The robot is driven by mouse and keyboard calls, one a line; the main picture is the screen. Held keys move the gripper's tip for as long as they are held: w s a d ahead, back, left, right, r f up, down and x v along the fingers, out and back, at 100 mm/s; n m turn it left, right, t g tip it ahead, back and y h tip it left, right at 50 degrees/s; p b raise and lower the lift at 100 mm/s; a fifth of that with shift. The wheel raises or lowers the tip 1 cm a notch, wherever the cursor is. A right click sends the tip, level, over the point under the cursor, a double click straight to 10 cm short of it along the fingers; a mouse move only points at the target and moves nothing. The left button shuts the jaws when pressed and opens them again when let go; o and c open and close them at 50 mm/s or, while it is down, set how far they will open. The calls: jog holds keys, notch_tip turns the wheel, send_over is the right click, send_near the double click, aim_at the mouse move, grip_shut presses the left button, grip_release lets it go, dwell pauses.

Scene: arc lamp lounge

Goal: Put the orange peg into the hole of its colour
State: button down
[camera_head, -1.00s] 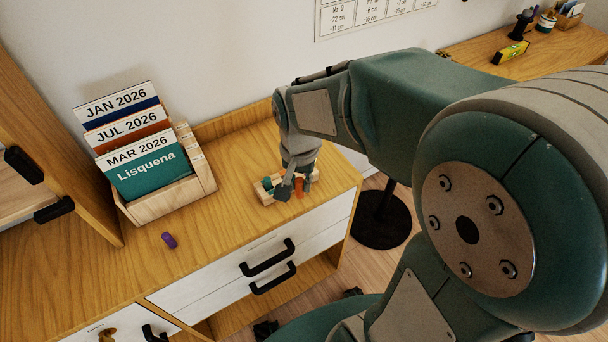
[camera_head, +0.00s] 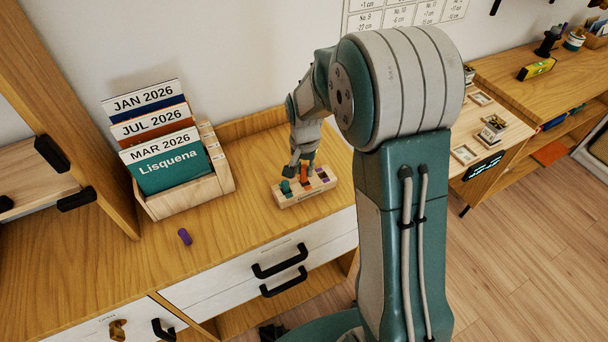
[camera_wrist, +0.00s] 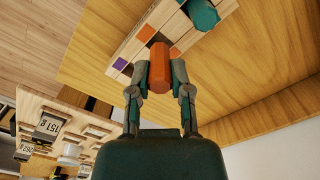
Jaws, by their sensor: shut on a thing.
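My gripper (camera_wrist: 160,74) is shut on the orange peg (camera_wrist: 159,65), with one finger on each side. In the head view my gripper (camera_head: 301,165) points down over the pale wooden block (camera_head: 291,202), and the orange peg (camera_head: 304,175) shows at its tip. The block also shows in the wrist view (camera_wrist: 133,48), with an orange-marked place (camera_wrist: 146,32) just past the peg's far end and a purple-marked one beside it. I cannot tell whether the peg's end is in the hole. A teal peg (camera_head: 286,187) stands in the block's left part.
A purple peg (camera_head: 184,237) lies loose on the wooden cabinet top (camera_head: 235,235). A wooden file holder (camera_head: 190,199) with cards stands behind it to the left. The cabinet top between holder and block is clear. A side table (camera_head: 497,118) stands to the right.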

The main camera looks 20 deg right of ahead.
aim_at(304, 176)
notch_tip(304, 176, down, 4)
jog(key=shift+w+d+r, duration=0.1)
jog(key=shift+w+r, duration=0.05)
jog(key=shift+r, duration=0.1)
jog(key=c, duration=0.5)
grip_release()
jog(key=shift+c, duration=0.2)
